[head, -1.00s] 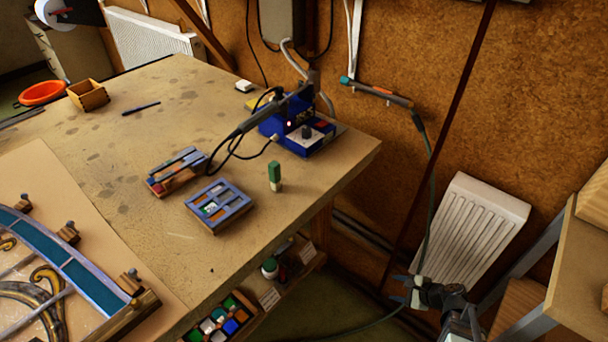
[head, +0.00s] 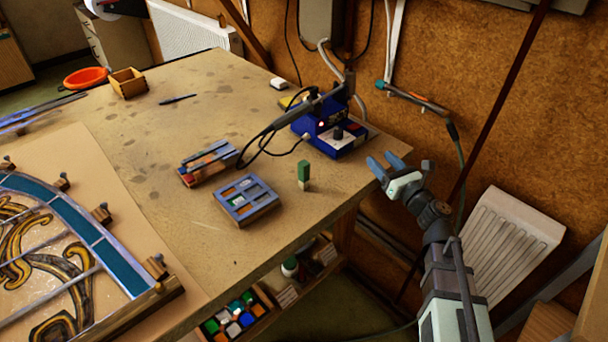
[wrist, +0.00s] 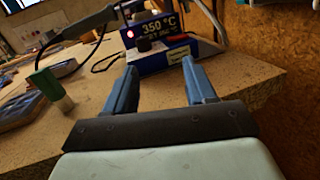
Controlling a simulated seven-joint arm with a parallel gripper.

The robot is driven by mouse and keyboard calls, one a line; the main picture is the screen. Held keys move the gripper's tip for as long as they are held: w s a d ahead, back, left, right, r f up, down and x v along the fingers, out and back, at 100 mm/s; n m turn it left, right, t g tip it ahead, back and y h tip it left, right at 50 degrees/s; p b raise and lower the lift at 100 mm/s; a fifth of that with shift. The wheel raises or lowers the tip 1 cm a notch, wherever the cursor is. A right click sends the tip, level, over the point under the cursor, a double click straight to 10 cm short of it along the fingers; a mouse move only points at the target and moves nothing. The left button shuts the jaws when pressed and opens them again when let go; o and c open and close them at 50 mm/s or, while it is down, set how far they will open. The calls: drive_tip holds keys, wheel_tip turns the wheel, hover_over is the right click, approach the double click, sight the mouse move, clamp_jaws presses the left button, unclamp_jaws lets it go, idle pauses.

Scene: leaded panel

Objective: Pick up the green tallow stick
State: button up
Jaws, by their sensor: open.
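The green tallow stick (head: 304,171) stands upright on the workbench near its right edge, with a green upper part and a pale lower end. It also shows at the left of the wrist view (wrist: 50,90), left of my fingers. My gripper (head: 384,168) is open and empty, just off the bench's right edge, to the right of the stick and apart from it. In the wrist view my gripper's two blue fingers (wrist: 160,85) point toward the soldering station, with nothing between them.
The blue soldering station (head: 335,135) reads 350 °C and stands behind the stick, its cabled iron (head: 290,118) reaching left. A blue compartment tray (head: 247,201) and a rack (head: 208,162) lie left of the stick. The leaded panel (head: 85,240) is farther left. Bare bench (head: 150,135) lies beyond.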

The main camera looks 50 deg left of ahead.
sight(307, 170)
drive_tip(key=s+a+n+g, duration=0.1)
drive_tip(key=s+a, duration=0.1)
drive_tip(key=s, duration=0.4)
drive_tip(key=s+a+n+g, duration=0.1)
drive_tip(key=s+a+g, duration=0.1)
drive_tip(key=s, duration=0.4)
drive_tip(key=s+a+r+n+g, duration=0.1)
drive_tip(key=s+a, duration=0.1)
drive_tip(key=s, duration=0.3)
drive_tip(key=shift+s+a+r+n+g, duration=0.1)
drive_tip(key=shift+s+a+n+g, duration=0.05)
drive_tip(key=shift+s+n+g, duration=0.2)
drive_tip(key=shift+s+a, duration=0.2)
drive_tip(key=shift+a, duration=3.6)
drive_tip(key=shift+c, duration=0.4)
clamp_jaws()
